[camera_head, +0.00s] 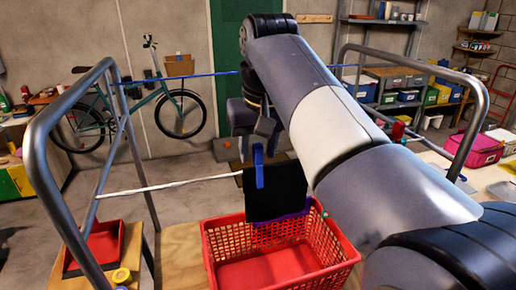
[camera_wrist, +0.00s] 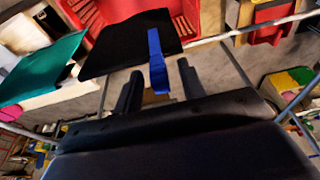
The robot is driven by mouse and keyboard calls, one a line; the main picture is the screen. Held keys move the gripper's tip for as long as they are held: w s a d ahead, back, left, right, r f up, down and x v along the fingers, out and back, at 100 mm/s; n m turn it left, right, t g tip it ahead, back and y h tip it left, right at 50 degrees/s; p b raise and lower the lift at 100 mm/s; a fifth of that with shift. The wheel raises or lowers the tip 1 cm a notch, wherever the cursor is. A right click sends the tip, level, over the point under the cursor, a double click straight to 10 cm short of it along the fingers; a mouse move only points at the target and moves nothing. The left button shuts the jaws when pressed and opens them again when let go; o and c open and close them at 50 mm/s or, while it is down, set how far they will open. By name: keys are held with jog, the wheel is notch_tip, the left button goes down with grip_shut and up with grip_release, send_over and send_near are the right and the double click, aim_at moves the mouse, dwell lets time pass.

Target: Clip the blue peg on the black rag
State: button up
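The black rag (camera_head: 278,193) hangs from the white line above the red basket; it also shows in the wrist view (camera_wrist: 125,45). The blue peg (camera_head: 259,168) stands upright at the rag's top edge, over the line, with its lower part against the rag. In the wrist view the peg (camera_wrist: 157,62) overlaps the rag's edge. My gripper (camera_head: 262,134) is just above the peg. Its two fingers (camera_wrist: 162,88) are apart, with the peg's near end between them and gaps on both sides. The peg's jaws cannot be made out clearly.
The red basket (camera_head: 225,248) stands below the rag. The white line (camera_head: 180,185) runs left to a metal frame (camera_head: 38,150). A red tray (camera_head: 118,245) is at left. A blue line (camera_head: 190,76) spans behind. A teal cloth (camera_wrist: 40,72) shows in the wrist view.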

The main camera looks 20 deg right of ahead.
jog(key=p+v, duration=0.1)
jog(key=v, duration=0.9)
jog(key=shift+s+r, duration=0.1)
jog(key=shift+r, duration=0.05)
jog(key=b+x, duration=0.1)
jog(key=x, duration=0.9)
jog(key=shift+r+p, duration=0.45)
jog(key=shift+r, duration=0.05)
jog(key=shift+f, duration=0.15)
